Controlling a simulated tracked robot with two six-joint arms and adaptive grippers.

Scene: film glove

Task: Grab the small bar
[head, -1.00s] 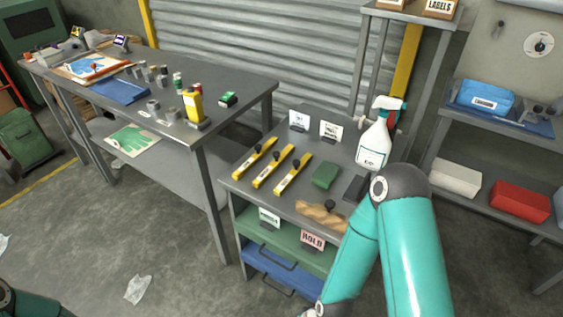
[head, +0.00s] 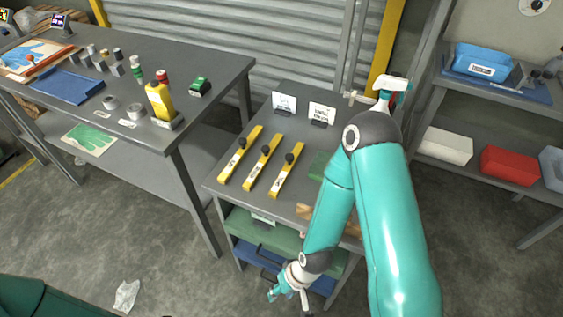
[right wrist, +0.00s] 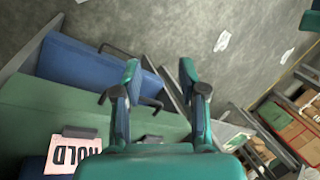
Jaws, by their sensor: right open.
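Three yellow bars with black knobs lie side by side on the grey cabinet top: a left bar (head: 239,156), a middle bar (head: 262,162) and a right bar (head: 286,172). They look close in length, so I cannot tell which is the small one. My right gripper (head: 288,298) is low in front of the cabinet drawers, below the bars and apart from them. In the right wrist view its two fingers (right wrist: 158,72) are spread with nothing between them. No bar shows in that view. My left gripper is not in view.
The cabinet has green (head: 290,243) and blue drawers with handles near my right gripper. Two white cards (head: 284,103) stand behind the bars. A workbench (head: 215,60) stands left; shelves stand right.

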